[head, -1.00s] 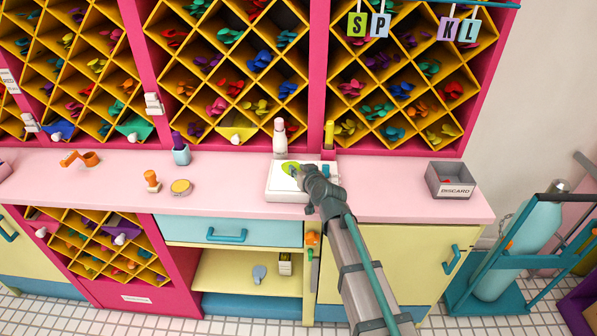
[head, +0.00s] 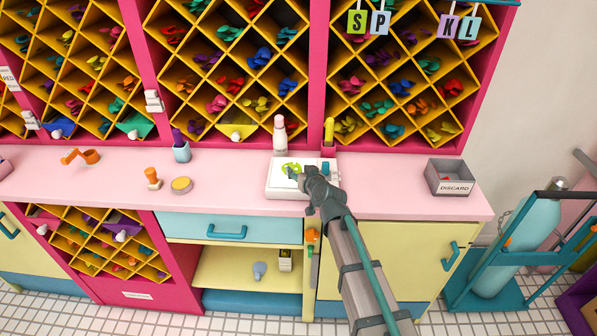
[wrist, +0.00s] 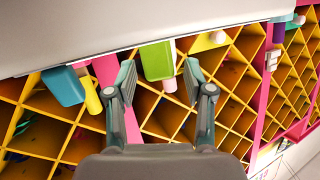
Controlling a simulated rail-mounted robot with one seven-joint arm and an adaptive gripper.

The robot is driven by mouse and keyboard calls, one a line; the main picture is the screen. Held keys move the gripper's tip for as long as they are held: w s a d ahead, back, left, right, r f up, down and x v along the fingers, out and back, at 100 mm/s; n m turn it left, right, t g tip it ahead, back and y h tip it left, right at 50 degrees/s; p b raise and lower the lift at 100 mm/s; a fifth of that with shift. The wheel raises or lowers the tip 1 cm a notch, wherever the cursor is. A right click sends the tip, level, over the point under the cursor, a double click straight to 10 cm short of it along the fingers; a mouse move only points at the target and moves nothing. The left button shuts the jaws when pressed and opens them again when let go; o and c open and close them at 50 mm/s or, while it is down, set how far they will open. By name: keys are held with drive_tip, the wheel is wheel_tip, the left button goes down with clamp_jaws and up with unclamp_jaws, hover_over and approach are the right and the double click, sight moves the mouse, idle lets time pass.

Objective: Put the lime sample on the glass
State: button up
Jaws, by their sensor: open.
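The lime sample (head: 292,167) shows as a lime patch at the top of the white box (head: 276,188) on the pink counter, partly covered by my gripper (head: 296,174). In the wrist view, the lime sample (wrist: 156,60) is a flat-sided lime piece between the two fingers of my gripper (wrist: 160,76). The fingers are spread, with a gap visible on either side of it. I cannot tell which part of the white box is the glass.
A teal block (wrist: 63,87) and a yellow cylinder (wrist: 90,95) are beside my fingers. A white bottle (head: 280,135) stands behind the box. A grey discard bin (head: 451,178) stands at right. Counter at left holds an orange-topped stamp (head: 152,177) and a round yellow tin (head: 181,185).

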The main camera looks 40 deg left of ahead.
drive_tip(key=b+v, duration=0.3)
drive_tip(key=v, duration=0.8)
drive_tip(key=shift+d, duration=0.25)
drive_tip(key=shift+s+r, duration=0.1)
